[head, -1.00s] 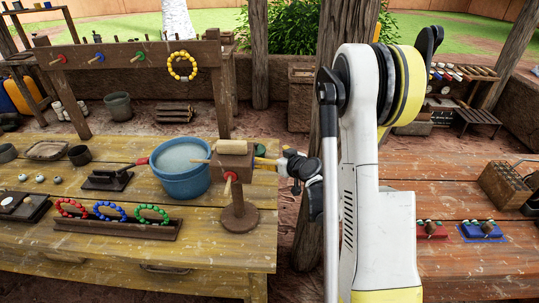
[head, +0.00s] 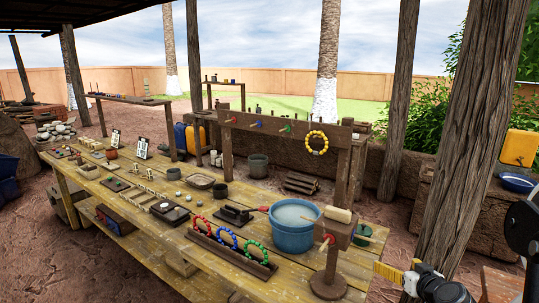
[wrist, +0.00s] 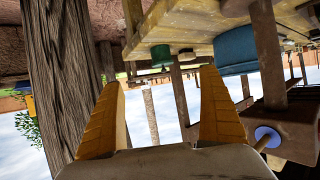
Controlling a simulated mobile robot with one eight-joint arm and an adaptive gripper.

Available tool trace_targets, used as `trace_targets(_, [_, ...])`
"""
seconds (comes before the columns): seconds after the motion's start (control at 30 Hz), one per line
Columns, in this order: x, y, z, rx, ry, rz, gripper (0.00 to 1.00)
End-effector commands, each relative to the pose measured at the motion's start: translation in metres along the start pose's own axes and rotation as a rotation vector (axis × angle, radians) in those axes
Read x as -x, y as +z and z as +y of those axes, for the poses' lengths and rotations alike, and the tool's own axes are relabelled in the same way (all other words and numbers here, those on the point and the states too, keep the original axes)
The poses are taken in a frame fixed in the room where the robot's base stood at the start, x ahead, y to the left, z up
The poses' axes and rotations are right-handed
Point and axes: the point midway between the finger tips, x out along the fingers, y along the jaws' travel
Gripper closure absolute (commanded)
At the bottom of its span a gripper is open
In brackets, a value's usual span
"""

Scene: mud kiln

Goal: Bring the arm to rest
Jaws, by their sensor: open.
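My gripper (head: 388,272) shows at the lower right of the head view, just right of the wooden post stand with a block (head: 338,236) at the table's right end. In the wrist view my gripper (wrist: 160,82) has its two yellow-orange fingers spread wide with nothing held between them. Only part of my arm shows at the right edge of the head view. The wrist view is upside down, with the blue tub (wrist: 237,50) and the wooden block with a blue-ended peg (wrist: 285,130) to the right of the fingers.
The yellowish workbench (head: 130,200) runs across the left. A blue tub (head: 292,238) and a rack of red, blue and green bead rings (head: 230,252) stand on it. A thick wooden post (head: 460,170) rises behind my gripper. A yellow ring hangs on the peg rail (head: 317,143).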

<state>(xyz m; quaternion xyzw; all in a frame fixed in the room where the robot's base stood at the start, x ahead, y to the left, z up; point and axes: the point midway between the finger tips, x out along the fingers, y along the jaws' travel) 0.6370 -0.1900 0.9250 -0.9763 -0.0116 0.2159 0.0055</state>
Motion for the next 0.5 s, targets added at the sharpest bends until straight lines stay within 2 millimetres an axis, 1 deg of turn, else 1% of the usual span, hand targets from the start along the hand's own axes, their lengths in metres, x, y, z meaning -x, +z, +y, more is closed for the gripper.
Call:
trace_targets(0.03, [0.004,-0.005,-0.009,0.001,-0.010,-0.012,0.11])
trace_targets(0.17, [0.016,-0.017,-0.029,-0.003,-0.030,-0.049,0.11])
trace_targets(0.27, [0.029,-0.026,-0.048,-0.006,-0.046,-0.084,0.11])
trace_targets(0.37, [0.046,-0.035,-0.071,-0.008,-0.063,-0.126,0.11])
trace_targets(0.47, [0.071,-0.041,-0.099,-0.009,-0.079,-0.181,0.11])
trace_targets(0.5, [0.084,-0.043,-0.111,-0.010,-0.083,-0.206,0.11])
